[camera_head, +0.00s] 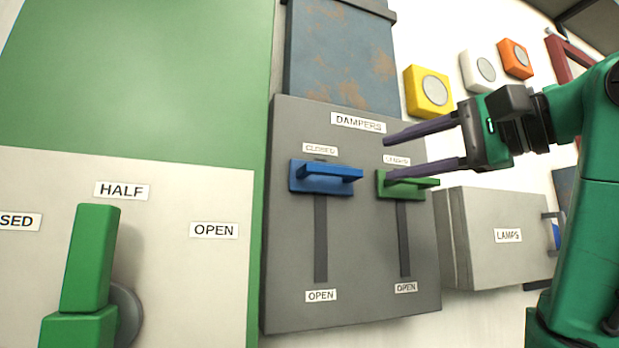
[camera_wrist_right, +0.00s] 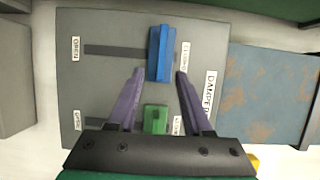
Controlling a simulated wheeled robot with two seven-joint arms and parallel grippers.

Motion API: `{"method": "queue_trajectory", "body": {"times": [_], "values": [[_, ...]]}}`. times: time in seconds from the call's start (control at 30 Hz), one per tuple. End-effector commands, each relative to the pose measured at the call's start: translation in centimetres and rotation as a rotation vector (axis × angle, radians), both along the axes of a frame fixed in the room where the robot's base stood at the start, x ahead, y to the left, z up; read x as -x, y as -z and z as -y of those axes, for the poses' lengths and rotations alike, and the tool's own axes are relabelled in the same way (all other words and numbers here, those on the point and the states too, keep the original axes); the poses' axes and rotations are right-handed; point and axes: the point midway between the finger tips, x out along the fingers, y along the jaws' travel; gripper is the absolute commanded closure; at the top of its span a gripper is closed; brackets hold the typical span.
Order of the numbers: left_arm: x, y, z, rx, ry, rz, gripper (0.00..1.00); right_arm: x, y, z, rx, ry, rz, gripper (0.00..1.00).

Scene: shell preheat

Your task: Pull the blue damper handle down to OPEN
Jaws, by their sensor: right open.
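The blue damper handle (camera_head: 322,177) sits at the top of its vertical slot, just under the CLOSED label (camera_head: 320,149) on the grey DAMPERS panel (camera_head: 290,270). The OPEN label (camera_head: 321,296) is at the slot's bottom. My right gripper (camera_head: 389,160) is open and empty, right of the blue handle and in front of the green handle's top area. In the right wrist view the blue handle (camera_wrist_right: 160,52) lies ahead, with its near end between the open fingertips (camera_wrist_right: 160,73); I see no contact. My left gripper is not in view.
A green damper handle (camera_head: 405,186) is at its slot's top, close to my lower finger. A large green lever (camera_head: 90,258) stands at HALF on the left panel. A LAMPS box (camera_head: 495,260) is at right. Yellow, white and orange buttons (camera_head: 428,92) are above.

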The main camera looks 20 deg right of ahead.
Motion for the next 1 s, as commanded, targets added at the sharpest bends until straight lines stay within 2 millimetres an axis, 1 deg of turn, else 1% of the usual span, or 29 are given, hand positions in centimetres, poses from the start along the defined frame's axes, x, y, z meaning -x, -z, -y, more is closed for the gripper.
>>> {"method": "queue_trajectory", "body": {"times": [0.07,0.17,0.3,0.5,0.6,0.73,0.97,1.0], "values": [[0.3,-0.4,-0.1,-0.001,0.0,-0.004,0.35,-0.3,-0.3,-0.2,-0.005,-0.001,-0.001,0.5],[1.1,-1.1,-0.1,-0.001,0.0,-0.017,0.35,-2.1,-0.4,-0.8,-0.002,-0.001,-0.003,0.5],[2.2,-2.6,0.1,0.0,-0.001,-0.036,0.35,-5.7,-0.5,-2.0,-0.002,-0.001,-0.004,0.5],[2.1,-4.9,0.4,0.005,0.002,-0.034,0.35,-10.6,-0.5,-3.7,-0.002,0.0,-0.003,0.5],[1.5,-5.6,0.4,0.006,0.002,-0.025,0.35,-12.3,-0.4,-4.3,-0.003,-0.001,-0.001,0.5],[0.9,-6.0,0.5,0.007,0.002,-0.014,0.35,-13.4,-0.2,-4.7,-0.003,0.0,0.001,0.5],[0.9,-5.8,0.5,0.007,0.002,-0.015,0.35,-13.5,0.0,-4.7,-0.003,0.0,0.003,0.5],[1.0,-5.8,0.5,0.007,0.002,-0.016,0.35,-13.5,0.0,-4.7,-0.003,0.0,0.003,0.61]]}}
